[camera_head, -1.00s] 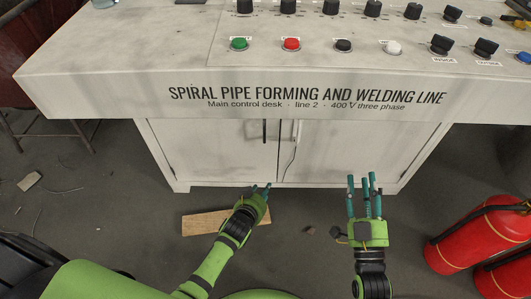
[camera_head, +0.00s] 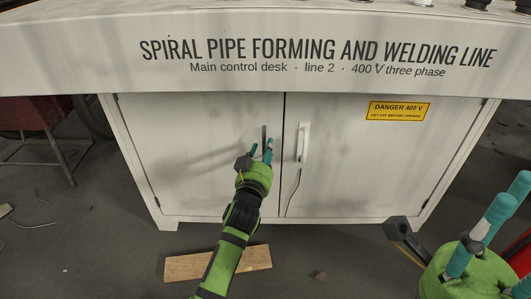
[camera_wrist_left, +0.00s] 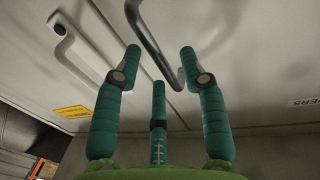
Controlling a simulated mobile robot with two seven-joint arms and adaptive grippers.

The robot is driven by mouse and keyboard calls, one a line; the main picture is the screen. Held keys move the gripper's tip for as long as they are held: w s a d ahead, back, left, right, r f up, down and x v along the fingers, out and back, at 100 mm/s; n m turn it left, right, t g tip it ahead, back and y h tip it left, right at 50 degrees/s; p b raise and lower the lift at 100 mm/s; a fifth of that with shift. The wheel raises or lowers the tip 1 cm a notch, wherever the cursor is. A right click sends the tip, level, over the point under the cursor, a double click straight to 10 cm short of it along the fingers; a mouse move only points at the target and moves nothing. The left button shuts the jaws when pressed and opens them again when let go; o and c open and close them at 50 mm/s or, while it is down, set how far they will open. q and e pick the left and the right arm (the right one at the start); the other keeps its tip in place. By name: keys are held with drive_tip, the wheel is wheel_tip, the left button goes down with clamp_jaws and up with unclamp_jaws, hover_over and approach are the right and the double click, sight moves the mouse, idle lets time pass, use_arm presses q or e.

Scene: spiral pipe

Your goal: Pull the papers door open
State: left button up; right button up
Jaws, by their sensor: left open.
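The papers door (camera_head: 190,150) is the left, off-white cabinet door, and it is shut. Its dark bar handle (camera_head: 264,138) stands upright near the seam. The wrist view shows this handle (camera_wrist_left: 155,45) and a partly cut-off label (camera_wrist_left: 307,102) ending in "PERS". My left gripper (camera_head: 261,150) is open, close in front of the handle. In the wrist view the left gripper (camera_wrist_left: 160,65) has its fingers apart, with the handle running between and beyond the tips; contact cannot be told. My right gripper (camera_head: 505,205) is at the lower right, fingers apart, holding nothing visible.
The right door (camera_head: 380,160) is shut and has a white handle (camera_head: 302,143) and a yellow danger sign (camera_head: 398,110). The desk front (camera_head: 110,60) overhangs both doors. A wooden board (camera_head: 190,268) lies on the floor in front.

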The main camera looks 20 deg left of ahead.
use_arm(q)
drive_tip(key=shift+w+b, duration=0.3)
drive_tip(key=shift+w, duration=0.8)
clamp_jaws()
drive_tip(key=shift+s, duration=0.1)
